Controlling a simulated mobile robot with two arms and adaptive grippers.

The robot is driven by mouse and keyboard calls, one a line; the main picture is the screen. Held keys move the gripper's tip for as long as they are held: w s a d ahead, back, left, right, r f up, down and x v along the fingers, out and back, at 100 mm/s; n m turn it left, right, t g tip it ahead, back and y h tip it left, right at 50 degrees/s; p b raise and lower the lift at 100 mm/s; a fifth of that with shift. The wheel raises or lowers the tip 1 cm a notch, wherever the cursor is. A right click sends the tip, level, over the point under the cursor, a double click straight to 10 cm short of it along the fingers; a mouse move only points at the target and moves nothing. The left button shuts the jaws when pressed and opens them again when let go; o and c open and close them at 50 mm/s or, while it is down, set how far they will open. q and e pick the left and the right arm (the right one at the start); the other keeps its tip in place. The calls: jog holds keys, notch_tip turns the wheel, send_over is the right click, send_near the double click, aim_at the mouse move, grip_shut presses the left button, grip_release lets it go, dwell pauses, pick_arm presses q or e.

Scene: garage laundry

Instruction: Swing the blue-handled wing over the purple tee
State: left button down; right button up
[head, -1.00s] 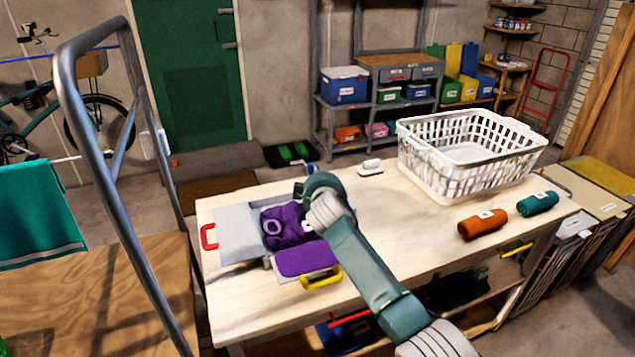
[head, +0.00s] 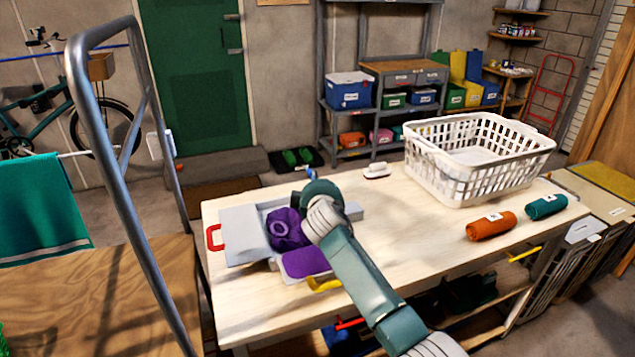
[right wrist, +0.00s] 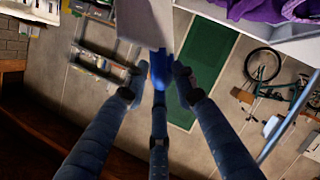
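The purple tee (head: 287,230) lies bunched on the middle of a grey folding board on the table. The board's left wing (head: 240,232) has a red handle (head: 213,237). The grey wing right of the tee (head: 351,211) is mostly hidden behind my right wrist. Its blue handle (head: 311,174) shows just past my right gripper (head: 315,188). In the right wrist view, the blue handle (right wrist: 160,66) sits between the fingertips of my right gripper (right wrist: 159,76), close to them. Whether they press on it is unclear. The tee's edge (right wrist: 255,10) shows at the upper right. My left gripper is out of view.
A front panel with purple cloth (head: 304,263) and a yellow handle (head: 323,285) lies nearest me. A white basket (head: 475,160), an orange roll (head: 491,226) and a teal roll (head: 546,207) stand to the right. A metal rail (head: 100,130) rises at left.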

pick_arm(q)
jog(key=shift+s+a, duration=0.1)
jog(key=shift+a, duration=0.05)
pick_arm(e)
jog(key=shift+d, duration=0.1)
jog(key=shift+s+r, duration=0.2)
jog(key=shift+s, duration=0.35)
jog(key=v, duration=1)
jog(key=shift+s, duration=0.35)
